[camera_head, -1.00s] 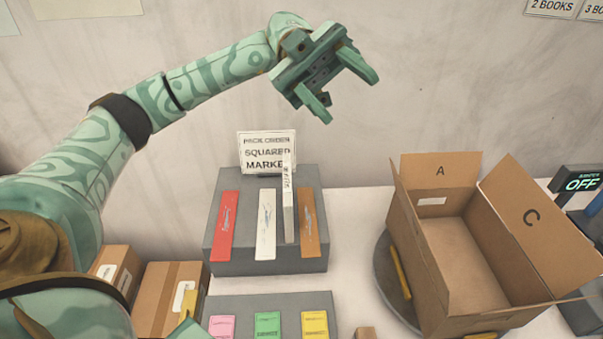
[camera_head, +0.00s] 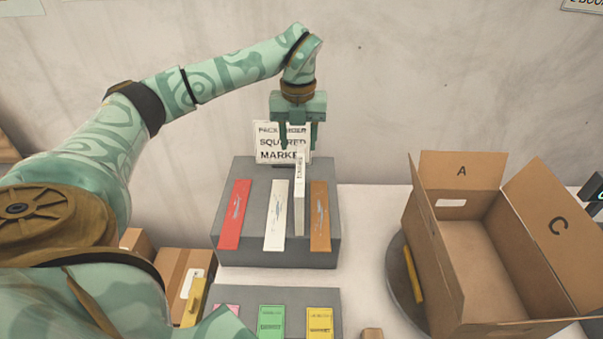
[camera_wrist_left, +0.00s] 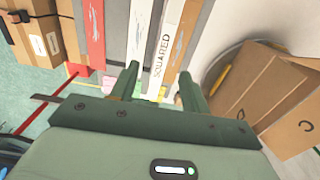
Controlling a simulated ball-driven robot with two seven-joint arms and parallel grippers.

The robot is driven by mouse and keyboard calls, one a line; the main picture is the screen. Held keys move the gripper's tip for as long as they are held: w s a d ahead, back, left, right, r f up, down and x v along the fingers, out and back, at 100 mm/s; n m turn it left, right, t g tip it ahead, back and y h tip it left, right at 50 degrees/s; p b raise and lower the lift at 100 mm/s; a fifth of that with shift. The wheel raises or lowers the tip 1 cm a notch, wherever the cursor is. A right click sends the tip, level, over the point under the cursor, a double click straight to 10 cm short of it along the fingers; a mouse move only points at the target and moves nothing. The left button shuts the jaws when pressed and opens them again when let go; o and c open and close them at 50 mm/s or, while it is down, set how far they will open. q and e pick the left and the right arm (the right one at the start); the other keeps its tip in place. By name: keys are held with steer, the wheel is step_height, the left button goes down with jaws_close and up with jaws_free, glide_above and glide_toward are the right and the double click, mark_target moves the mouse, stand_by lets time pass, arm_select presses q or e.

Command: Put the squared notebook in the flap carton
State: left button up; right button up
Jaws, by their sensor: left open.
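The squared notebook (camera_head: 299,205) is a slim white block standing upright in the grey rack, its spine facing forward. In the left wrist view its spine (camera_wrist_left: 163,45) reads SQUARED. My left gripper (camera_head: 298,147) points down at the top of the notebook, open, with a finger to either side of it in the picture. In the wrist view the open fingers (camera_wrist_left: 158,72) also frame the spine. I cannot tell whether they touch it. The flap carton (camera_head: 437,265) stands open at the right, flaps A and C raised, its visible inside empty. My right gripper is not in view.
The grey rack (camera_head: 230,257) also holds red (camera_head: 235,215), white (camera_head: 276,215) and brown (camera_head: 320,215) books close beside the notebook. A sign (camera_head: 268,142) stands behind. The carton sits on a round turntable (camera_head: 394,255). Closed boxes (camera_head: 170,275) stand at left.

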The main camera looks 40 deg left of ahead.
mark_target(300, 167)
arm_select(q)
steer(key=f, duration=0.6)
steer(key=f+b, duration=0.1)
steer(key=f, duration=0.2)
steer(key=shift+d+f, duration=0.3)
steer(key=shift+f, duration=0.1)
steer(key=shift+r, duration=0.1)
jaws_close()
